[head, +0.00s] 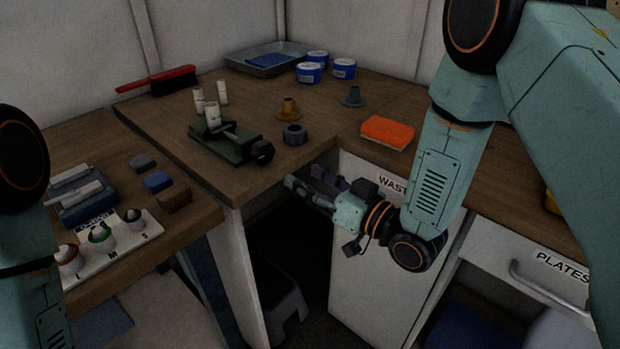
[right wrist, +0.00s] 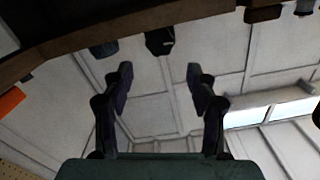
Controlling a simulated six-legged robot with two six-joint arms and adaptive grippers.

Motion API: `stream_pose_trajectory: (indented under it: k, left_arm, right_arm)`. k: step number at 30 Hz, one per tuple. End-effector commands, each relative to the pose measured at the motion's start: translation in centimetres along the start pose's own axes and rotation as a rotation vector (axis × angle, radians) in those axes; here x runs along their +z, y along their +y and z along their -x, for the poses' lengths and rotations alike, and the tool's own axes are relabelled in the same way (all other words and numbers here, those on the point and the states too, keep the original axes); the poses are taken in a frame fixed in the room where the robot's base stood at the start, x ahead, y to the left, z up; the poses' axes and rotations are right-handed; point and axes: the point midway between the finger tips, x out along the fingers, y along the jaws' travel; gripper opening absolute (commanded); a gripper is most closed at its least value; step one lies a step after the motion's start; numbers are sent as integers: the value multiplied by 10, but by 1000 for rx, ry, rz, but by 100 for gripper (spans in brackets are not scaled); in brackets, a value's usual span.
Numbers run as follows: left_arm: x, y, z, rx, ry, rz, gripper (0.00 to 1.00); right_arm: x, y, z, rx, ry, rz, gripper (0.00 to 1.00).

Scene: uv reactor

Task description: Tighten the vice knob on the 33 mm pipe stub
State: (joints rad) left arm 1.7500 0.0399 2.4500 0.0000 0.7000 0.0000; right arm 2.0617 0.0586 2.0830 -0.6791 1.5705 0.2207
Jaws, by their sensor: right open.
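The green vice (head: 225,142) stands on the wooden bench, left of the picture's middle. Its dark round knob (head: 262,152) is on the right end, towards the bench's front edge. A pale pipe stub (head: 212,114) stands upright at the vice; I cannot tell how firmly it is clamped. My right gripper (head: 302,177) is open and empty, lower right of the knob and apart from it, in front of the bench edge. Its two spread fingers also show in the right wrist view (right wrist: 158,75). My left gripper is out of view; only parts of the left arm show.
Two loose pipe stubs (head: 222,92) stand behind the vice. A grey ring (head: 294,134), a brass fitting (head: 289,108) and a grey fitting (head: 352,97) stand right of it. An orange sponge (head: 388,132) lies further right. A red brush (head: 158,80) and a tray (head: 266,60) are behind.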

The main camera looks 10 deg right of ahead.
Motion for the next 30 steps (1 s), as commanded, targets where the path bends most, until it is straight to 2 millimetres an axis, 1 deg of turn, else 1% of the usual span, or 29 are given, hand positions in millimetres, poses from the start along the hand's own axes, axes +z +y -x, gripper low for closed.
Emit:
stream_pose_trajectory:
  k: [4, 7, 9, 12, 16, 20, 27, 30]
  left_arm:
    - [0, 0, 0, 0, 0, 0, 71]
    - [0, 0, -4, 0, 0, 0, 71]
    - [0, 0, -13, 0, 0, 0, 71]
    - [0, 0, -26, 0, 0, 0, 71]
    - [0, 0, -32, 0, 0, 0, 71]
    - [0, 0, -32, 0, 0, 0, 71]
    - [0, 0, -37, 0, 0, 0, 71]
    - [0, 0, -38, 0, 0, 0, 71]
  right_arm:
    - [0, 0, 0, 0, 0, 0, 58]
    - [1, 0, -4, -2, 0, 24, 66]
    - [3, 0, -14, -7, 1, 95, 71]
    - [5, 1, -30, -7, 1, 215, 71]
    - [4, 1, -43, -3, 1, 308, 71]
    - [2, 1, -56, -4, 0, 323, 71]
    - [2, 0, -93, -4, 1, 319, 71]
    - [2, 1, -106, -2, 2, 319, 71]
